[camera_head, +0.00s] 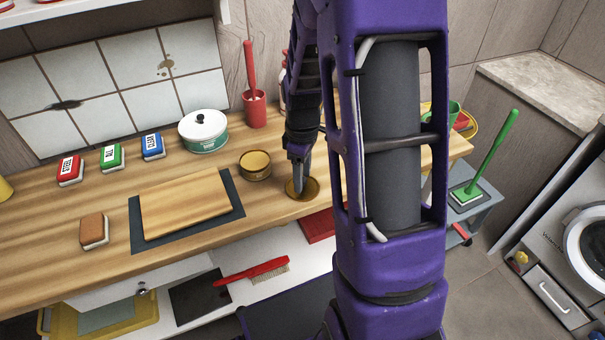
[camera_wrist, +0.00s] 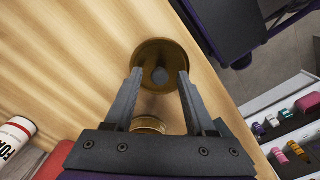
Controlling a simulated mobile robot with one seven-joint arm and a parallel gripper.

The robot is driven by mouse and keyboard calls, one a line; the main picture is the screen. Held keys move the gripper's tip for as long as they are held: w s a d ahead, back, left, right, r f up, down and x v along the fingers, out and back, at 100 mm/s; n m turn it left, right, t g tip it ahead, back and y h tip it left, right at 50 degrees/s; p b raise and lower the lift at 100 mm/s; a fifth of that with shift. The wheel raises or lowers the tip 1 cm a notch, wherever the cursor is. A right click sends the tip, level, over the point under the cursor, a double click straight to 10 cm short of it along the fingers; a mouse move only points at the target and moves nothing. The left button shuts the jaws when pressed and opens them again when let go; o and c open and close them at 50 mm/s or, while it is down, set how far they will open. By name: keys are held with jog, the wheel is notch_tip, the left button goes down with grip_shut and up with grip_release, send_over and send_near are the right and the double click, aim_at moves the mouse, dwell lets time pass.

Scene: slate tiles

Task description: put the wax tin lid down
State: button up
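The wax tin lid (camera_head: 309,188) is a round brass-brown disc with a raised rim. It appears to lie flat on the wooden counter, near the front edge, to the right of the open-looking round brass tin (camera_head: 255,166). In the wrist view the lid (camera_wrist: 158,48) shows beyond my fingertips, with a small grey round spot near its middle, perhaps a knob. My gripper (camera_wrist: 160,76) is pointing down at the lid, its two fingers clearly apart on either side of that spot. The tips overlap the lid's edges; contact is hard to judge. The tin (camera_wrist: 149,125) shows partly between the fingers.
A cutting board (camera_head: 186,205) on a dark mat (camera_head: 140,236) lies left of the tin. A white-and-green pot (camera_head: 204,140) and a red pot with a handle (camera_head: 255,110) stand behind. The counter's front edge is close to the lid.

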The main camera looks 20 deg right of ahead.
jog(key=shift+r, duration=0.15)
notch_tip(320, 180, up, 12)
jog(key=p, duration=0.2)
dwell(0.4)
dwell(0.3)
